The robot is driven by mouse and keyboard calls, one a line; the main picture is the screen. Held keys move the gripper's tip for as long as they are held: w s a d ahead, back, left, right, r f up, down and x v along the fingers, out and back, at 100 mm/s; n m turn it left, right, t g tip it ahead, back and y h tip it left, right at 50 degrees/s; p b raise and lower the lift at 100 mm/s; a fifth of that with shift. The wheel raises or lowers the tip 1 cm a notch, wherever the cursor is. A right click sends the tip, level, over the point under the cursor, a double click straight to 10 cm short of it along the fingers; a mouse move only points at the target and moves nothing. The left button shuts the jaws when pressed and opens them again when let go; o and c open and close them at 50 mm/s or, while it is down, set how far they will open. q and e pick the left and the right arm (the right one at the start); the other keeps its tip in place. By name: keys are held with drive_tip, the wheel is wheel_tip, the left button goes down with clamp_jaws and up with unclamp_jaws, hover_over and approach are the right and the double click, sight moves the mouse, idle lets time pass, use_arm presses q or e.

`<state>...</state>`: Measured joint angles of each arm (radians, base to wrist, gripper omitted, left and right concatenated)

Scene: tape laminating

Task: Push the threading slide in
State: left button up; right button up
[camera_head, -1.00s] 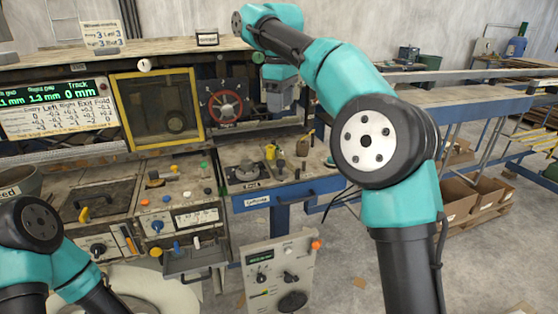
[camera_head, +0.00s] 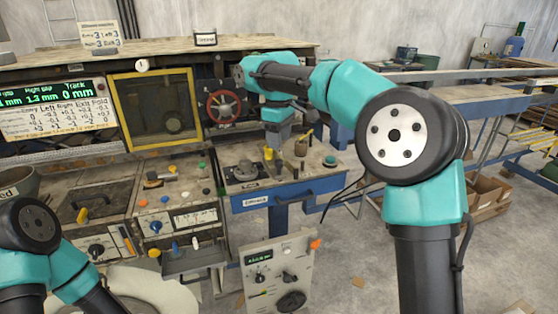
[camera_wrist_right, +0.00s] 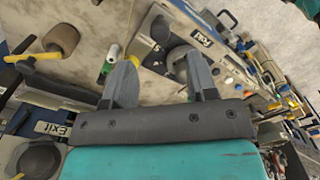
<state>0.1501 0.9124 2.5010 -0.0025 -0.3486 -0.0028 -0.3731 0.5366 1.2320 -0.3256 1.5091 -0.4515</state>
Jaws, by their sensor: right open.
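My right gripper (camera_head: 272,157) points down over the blue-fronted bench (camera_head: 285,194) at centre. In the right wrist view its two fingers (camera_wrist_right: 161,75) stand apart with nothing gripped between them. A round grey knob on the plate marked Fold (camera_wrist_right: 201,35) lies beyond the fingers, partly hidden by the right one. A green and white spool (camera_wrist_right: 111,54) lies beside the left finger. I cannot tell for certain which part is the threading slide. My left arm shows at lower left, but its gripper is out of view.
A red handwheel (camera_head: 223,105) and a yellow-framed window (camera_head: 155,113) stand behind the bench. A brown knob (camera_head: 301,147) and a green button (camera_head: 330,160) are right of the gripper. A control box (camera_head: 279,275) stands in front. A plate marked EXIT (camera_wrist_right: 52,129) shows in the wrist view.

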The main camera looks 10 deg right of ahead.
sight(279, 160)
wheel_tip(279, 160, down, 7)
drive_tip(key=shift+f, duration=0.15)
idle(0.4)
clamp_jaws()
idle(0.3)
